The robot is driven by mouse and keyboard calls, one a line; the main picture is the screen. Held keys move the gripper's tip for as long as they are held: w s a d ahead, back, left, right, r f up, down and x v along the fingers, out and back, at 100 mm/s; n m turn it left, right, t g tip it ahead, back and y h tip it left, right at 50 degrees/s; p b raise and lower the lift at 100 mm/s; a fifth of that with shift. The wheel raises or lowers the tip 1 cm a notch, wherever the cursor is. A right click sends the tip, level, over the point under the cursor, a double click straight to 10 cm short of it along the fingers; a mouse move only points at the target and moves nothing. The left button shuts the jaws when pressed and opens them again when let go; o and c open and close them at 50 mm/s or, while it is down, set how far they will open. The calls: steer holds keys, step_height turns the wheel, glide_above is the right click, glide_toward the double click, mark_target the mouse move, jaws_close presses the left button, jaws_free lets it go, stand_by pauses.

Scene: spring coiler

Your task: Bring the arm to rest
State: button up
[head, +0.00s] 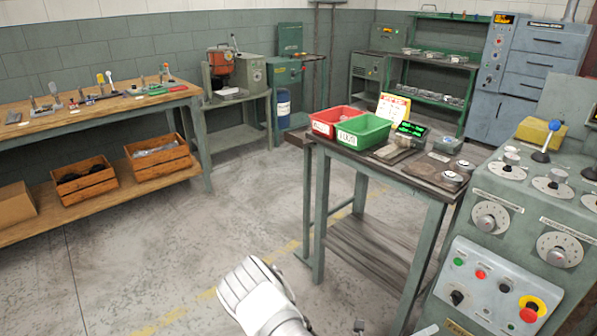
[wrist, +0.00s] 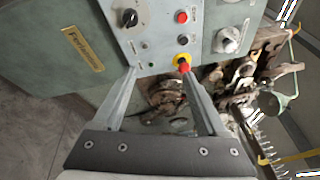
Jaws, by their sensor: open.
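My gripper (wrist: 158,72) shows in the wrist view, its two fingers spread apart with nothing between them. Behind the fingers are the control panel (wrist: 155,35) of the coiler, with a red button in a yellow ring near the right fingertip, and dark machine parts. I cannot tell how far the fingertips are from them. In the head view, a white part of my arm (head: 262,298) shows at the bottom middle, over the floor. The gripper itself cannot be made out there.
The green coiler machine (head: 478,262) with dials and buttons stands at the right. A small table (head: 365,170) beside it holds a red bin (head: 325,125), a green bin (head: 350,140) and a scale. A wooden workbench (head: 60,125) is at the left. Floor between them is clear.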

steer(key=s+a+r+n+y, duration=0.5)
steer(key=r+n+y, duration=0.1)
steer(key=r+n, duration=0.6)
steer(key=s+a+r+n+g+y, duration=0.1)
steer(key=s+a+r+n+y, duration=0.45)
steer(key=r+n, duration=0.65)
steer(key=s+a+r+n+y, duration=0.4)
steer(key=a+r+n+y, duration=0.2)
steer(key=r+n, duration=0.6)
step_height(320, 180, up, 13)
steer(key=p, duration=1.3)
steer(key=shift+r+m, duration=0.2)
steer(key=shift+m, duration=0.1)
steer(key=shift+h, duration=0.25)
